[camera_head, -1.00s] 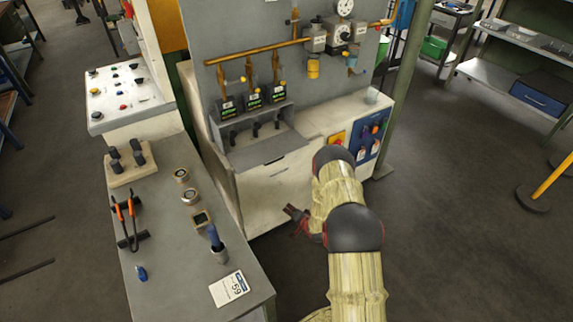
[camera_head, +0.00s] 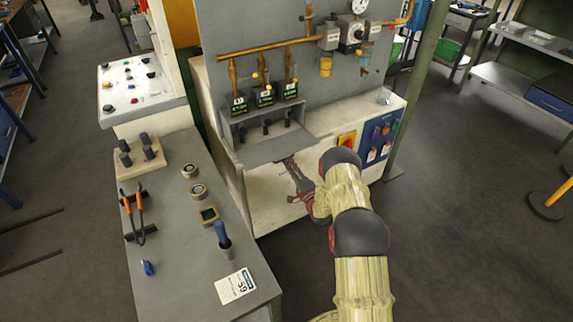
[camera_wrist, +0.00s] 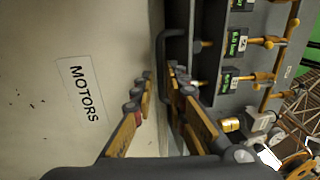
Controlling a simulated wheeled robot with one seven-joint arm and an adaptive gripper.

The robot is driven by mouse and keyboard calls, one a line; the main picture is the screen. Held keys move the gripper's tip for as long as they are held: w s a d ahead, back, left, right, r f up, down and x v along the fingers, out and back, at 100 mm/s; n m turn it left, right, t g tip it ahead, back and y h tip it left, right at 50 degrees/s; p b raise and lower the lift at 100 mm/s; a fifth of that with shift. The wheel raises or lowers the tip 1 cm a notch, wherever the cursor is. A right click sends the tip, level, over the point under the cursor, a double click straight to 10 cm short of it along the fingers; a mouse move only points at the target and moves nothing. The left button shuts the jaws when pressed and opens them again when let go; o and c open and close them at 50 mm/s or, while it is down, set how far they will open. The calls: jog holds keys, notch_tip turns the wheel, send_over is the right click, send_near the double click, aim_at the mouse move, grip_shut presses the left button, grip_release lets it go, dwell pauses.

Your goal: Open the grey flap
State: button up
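The grey flap (camera_head: 272,151) is a flat panel that juts out from the lower edge of a grey niche on the white cabinet. Black switches inside the niche show above it. In the wrist view a dark bar handle (camera_wrist: 161,48) runs along the flap's edge. My gripper (camera_head: 289,166) is at the flap's front edge, before the cabinet. In the wrist view my gripper (camera_wrist: 160,79) is open, with one finger on each side of the handle's line. I cannot tell whether either finger touches it. The handle's lower part is partly hidden between the fingers.
A MOTORS label (camera_wrist: 82,88) is on the white cabinet front beside my gripper. A blue switch panel (camera_head: 379,137) and a red-yellow switch (camera_head: 347,140) are to the right. A grey workbench (camera_head: 185,245) with tools stands at the left. Open floor lies to the right.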

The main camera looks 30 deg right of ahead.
aim_at(278, 150)
jog(key=shift+w+r, duration=0.15)
jog(key=shift+w, duration=0.75)
grip_shut()
notch_tip(278, 150, up, 3)
jog(key=shift+s+f+g+p, duration=0.15)
jog(key=shift+g+p, duration=0.35)
jog(key=shift+p, duration=0.45)
grip_release()
